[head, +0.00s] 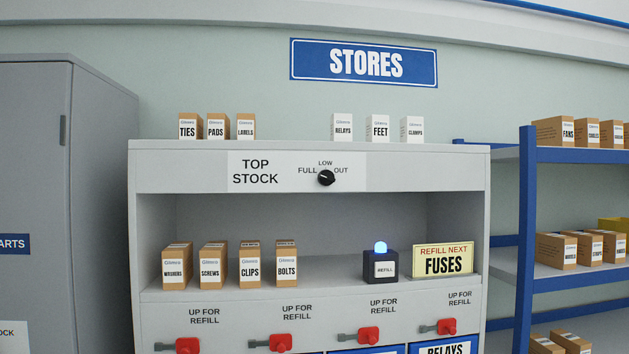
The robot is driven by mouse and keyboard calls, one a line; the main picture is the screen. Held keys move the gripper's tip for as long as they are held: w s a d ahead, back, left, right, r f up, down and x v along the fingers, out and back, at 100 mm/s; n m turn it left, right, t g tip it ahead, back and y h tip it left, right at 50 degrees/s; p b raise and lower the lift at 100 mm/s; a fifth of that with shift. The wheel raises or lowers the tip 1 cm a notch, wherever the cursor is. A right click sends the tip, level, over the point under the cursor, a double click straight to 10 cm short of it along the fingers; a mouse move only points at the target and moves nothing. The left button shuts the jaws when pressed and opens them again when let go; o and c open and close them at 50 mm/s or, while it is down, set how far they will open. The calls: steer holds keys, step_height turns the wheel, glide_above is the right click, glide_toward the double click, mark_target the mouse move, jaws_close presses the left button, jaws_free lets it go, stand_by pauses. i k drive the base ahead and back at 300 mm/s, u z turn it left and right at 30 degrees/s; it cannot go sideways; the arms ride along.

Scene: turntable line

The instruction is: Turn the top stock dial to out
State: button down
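The top stock dial (326,178) is a small round black knob on the white label plate (265,185) along the top front of the grey cabinet. The plate reads TOP STOCK at left, with FULL to the left of the knob, LOW above it and OUT to its right. A small light mark shows on the knob, but it is too small to tell which word it points at. My gripper is not in view, and nothing touches the dial.
Small boxes (245,127) stand on the cabinet top above the dial. The shelf below holds brown boxes (250,265), a REFILL box (380,265) with a lit blue lamp and a FUSES sign (443,260). Red levers (281,342) line the lower front. The space before the dial is clear.

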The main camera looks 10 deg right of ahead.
mark_target(325, 178)
steer(key=u, duration=2.2)
steer(key=k, duration=0.6)
steer(key=z, duration=1.2)
steer(key=i, duration=1)
steer(key=u, duration=0.05)
